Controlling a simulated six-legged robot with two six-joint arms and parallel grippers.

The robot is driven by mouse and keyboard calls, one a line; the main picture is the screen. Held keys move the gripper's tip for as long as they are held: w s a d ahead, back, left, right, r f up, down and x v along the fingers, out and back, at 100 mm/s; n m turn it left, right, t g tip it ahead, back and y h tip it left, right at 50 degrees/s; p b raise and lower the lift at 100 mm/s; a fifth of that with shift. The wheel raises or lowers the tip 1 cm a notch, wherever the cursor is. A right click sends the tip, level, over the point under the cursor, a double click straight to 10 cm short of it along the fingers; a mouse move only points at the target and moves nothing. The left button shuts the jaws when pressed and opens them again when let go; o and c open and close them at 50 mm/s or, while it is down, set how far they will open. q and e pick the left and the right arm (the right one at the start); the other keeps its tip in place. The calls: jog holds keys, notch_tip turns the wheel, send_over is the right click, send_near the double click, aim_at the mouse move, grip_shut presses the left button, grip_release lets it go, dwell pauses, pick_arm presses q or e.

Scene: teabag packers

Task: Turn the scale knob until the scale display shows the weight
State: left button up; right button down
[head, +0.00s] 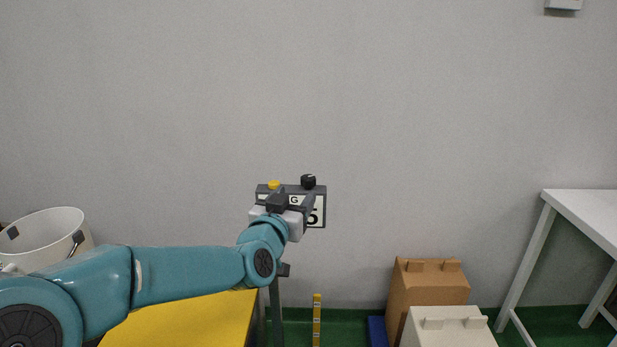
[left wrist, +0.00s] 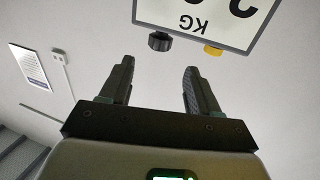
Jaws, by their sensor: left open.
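The scale display (head: 321,222) is a dark-framed white panel; in the head view a "G" and a "5" show, and my gripper hides the rest. In the left wrist view the display (left wrist: 235,30) appears upside down with "KG" and cut-off digits. The black scale knob (head: 308,181) is on its top edge at the right, also in the left wrist view (left wrist: 160,41). A yellow button (head: 274,185) sits beside it, also in the wrist view (left wrist: 212,50). My left gripper (head: 292,201) is open and empty in front of the display; the knob lies just beyond its fingertips (left wrist: 159,66), not between them.
A yellow tabletop (head: 190,322) lies below my left arm, with a white bucket (head: 48,230) at the left. Brown (head: 430,288) and white (head: 448,330) boxes stand on the right. A white table (head: 585,208) is at the far right.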

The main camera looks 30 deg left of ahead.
aim_at(306, 182)
pick_arm(q)
jog(key=p+x, duration=0.1)
jog(key=x, duration=0.9)
jog(key=shift+p, duration=0.4)
jog(key=shift+d, duration=0.1)
jog(key=c, duration=1)
